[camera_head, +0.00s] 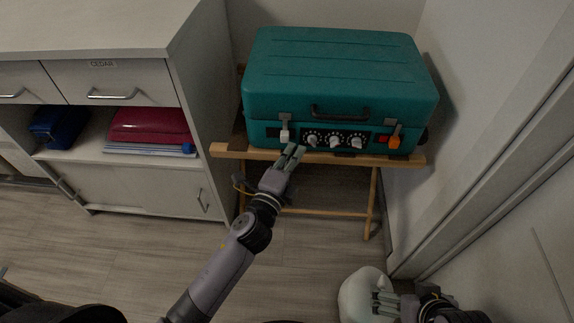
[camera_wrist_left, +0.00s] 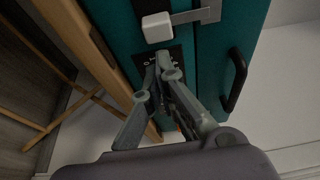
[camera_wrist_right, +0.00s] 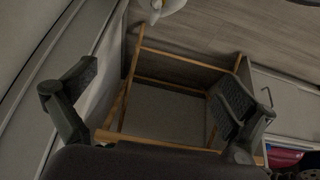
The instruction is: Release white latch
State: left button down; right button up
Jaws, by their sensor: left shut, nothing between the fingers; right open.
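The teal case (camera_head: 340,80) stands closed on a wooden folding stand. The white latch (camera_head: 284,134) hangs at the left of its front face, below a metal clasp. In the left wrist view the white latch (camera_wrist_left: 157,28) is a white block on the end of a metal strap (camera_wrist_left: 194,15). My left gripper (camera_head: 294,152) is shut and empty, just below and slightly right of the white latch. In the left wrist view its fingertips (camera_wrist_left: 166,66) are near the latch; I cannot tell whether they touch the case. My right gripper (camera_head: 380,303) is open and empty, low at the right.
An orange latch (camera_head: 395,139), a red switch, several knobs (camera_head: 335,140) and a black handle (camera_head: 340,112) are on the case front. The wooden stand (camera_head: 400,160) has a protruding front rail. A grey cabinet (camera_head: 205,100) is left, a wall right. A white rounded object (camera_head: 356,292) is beside my right gripper.

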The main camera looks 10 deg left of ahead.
pick_arm(q)
jog(key=shift+w+d, duration=0.15)
jog(key=shift+w, duration=0.75)
pick_arm(e)
jog(key=shift+w+a+r+t, duration=0.2)
jog(key=shift+w+r+t, duration=0.1)
jog(key=shift+w, duration=0.25)
pick_arm(q)
jog(key=a, duration=0.3)
jog(key=shift+s+p, duration=0.25)
jog(key=shift+p, duration=0.1)
pick_arm(e)
jog(key=s, duration=0.1)
jog(key=s+f+g, duration=0.1)
jog(key=s+d+g, duration=0.1)
jog(key=s, duration=0.1)
jog(key=shift+d+f, duration=0.1)
jog(key=shift+f, duration=0.05)
jog(key=shift+s, duration=0.15)
